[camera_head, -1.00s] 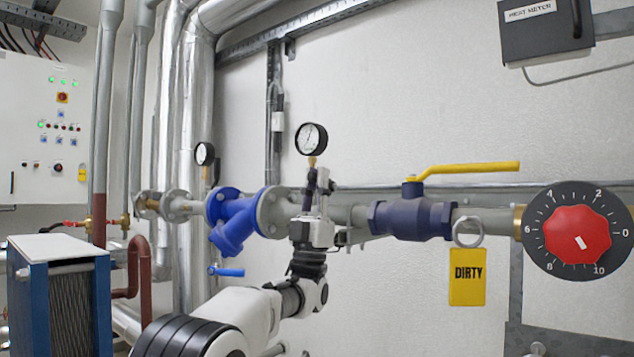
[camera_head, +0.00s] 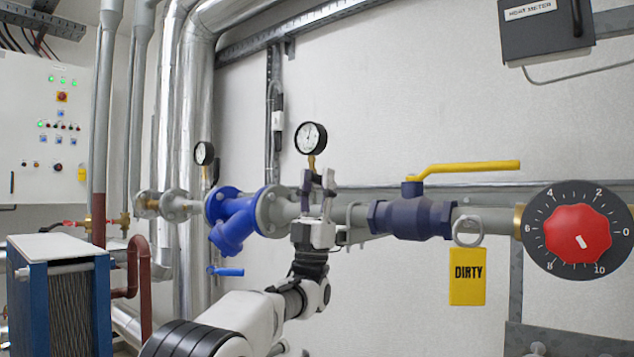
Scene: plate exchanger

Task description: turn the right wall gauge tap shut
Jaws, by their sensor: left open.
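The right wall gauge (camera_head: 311,138) is a round black-rimmed dial with a white face, on a short brass stem (camera_head: 312,162) above the pipe. My left gripper (camera_head: 318,182) points up just below the dial, in front of the pipe, with its two fingers apart. The fingers overlap the lower stem in the picture, and I cannot tell whether they touch anything. The gauge's tap is hidden behind the gripper. My right gripper does not show.
A blue strainer (camera_head: 233,221) is left of my gripper. A dark blue valve (camera_head: 411,218) with a yellow lever (camera_head: 467,169) is to the right. A second gauge (camera_head: 204,153) is further left. A yellow DIRTY tag (camera_head: 467,276) hangs below the pipe.

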